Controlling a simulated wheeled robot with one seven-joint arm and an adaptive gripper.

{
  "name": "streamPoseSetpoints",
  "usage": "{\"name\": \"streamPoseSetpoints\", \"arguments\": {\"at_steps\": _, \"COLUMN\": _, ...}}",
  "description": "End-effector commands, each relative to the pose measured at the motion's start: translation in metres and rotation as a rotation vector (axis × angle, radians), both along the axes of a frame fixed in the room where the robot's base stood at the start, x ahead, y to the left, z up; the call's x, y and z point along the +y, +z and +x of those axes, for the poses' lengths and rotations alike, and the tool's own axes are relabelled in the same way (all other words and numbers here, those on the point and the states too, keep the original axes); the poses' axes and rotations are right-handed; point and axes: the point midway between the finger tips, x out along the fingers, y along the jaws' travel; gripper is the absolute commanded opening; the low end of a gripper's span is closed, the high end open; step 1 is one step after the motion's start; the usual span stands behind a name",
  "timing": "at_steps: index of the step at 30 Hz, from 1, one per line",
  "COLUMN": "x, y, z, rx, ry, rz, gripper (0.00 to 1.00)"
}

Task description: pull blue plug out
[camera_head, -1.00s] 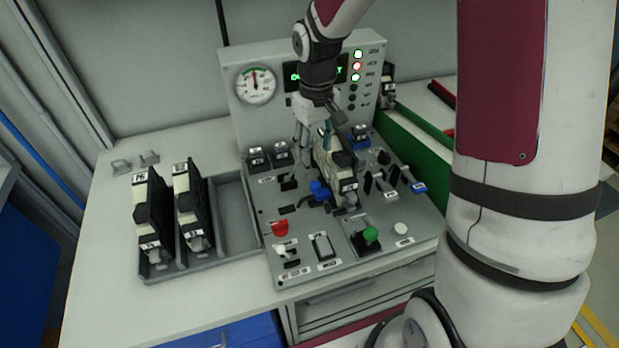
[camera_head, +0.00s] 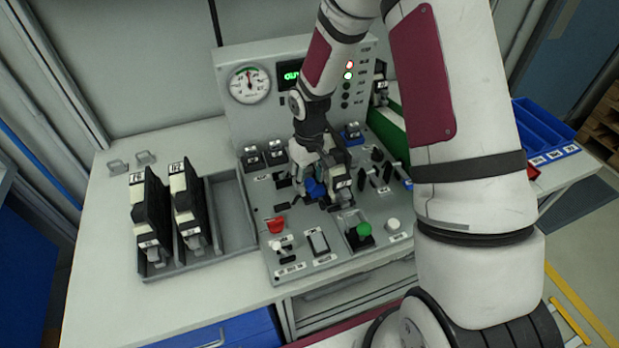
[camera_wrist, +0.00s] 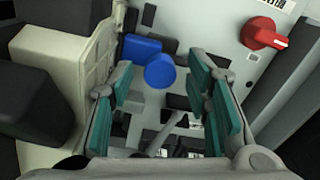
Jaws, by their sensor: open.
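The blue plug (camera_head: 315,188) sits in the control panel (camera_head: 258,215), left of a beige and black module (camera_head: 340,178). In the wrist view the blue plug (camera_wrist: 159,70) shows as a round blue knob with a blue block beside it. My gripper (camera_head: 308,178) is over the plug, pointing down. In the wrist view its teal-padded fingers (camera_wrist: 165,90) are apart, with the round knob in the gap between them, toward the far end. I see no pad touching it. In the head view the fingers partly hide the plug's surroundings.
The beige module (camera_wrist: 85,50) stands close to my left finger in the wrist view. A red knob (camera_head: 276,225) and a green knob (camera_head: 364,229) are on the panel's front. A grey tray (camera_head: 232,222) with two modules stands left. A gauge (camera_head: 249,84) is behind.

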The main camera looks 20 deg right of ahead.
Motion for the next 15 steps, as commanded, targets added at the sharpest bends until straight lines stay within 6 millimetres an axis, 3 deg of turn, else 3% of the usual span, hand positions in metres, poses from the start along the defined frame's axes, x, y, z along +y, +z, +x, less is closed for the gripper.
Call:
{"name": "streamPoseSetpoints", "arguments": {"at_steps": 2, "x": 0.0, "y": 0.0002, "z": 0.0, "rx": 0.0, "ry": 0.0, "rz": 0.0, "gripper": 0.44}}
{"name": "streamPoseSetpoints", "arguments": {"at_steps": 8, "x": 0.0, "y": 0.0003, "z": -0.0001, "rx": 0.0, "ry": 0.0, "rz": 0.0, "gripper": 0.01}}
{"name": "streamPoseSetpoints", "arguments": {"at_steps": 15, "x": 0.0028, "y": 0.0003, "z": 0.0, "rx": 0.001, "ry": 0.002, "rz": 0.0, "gripper": 0.0}}
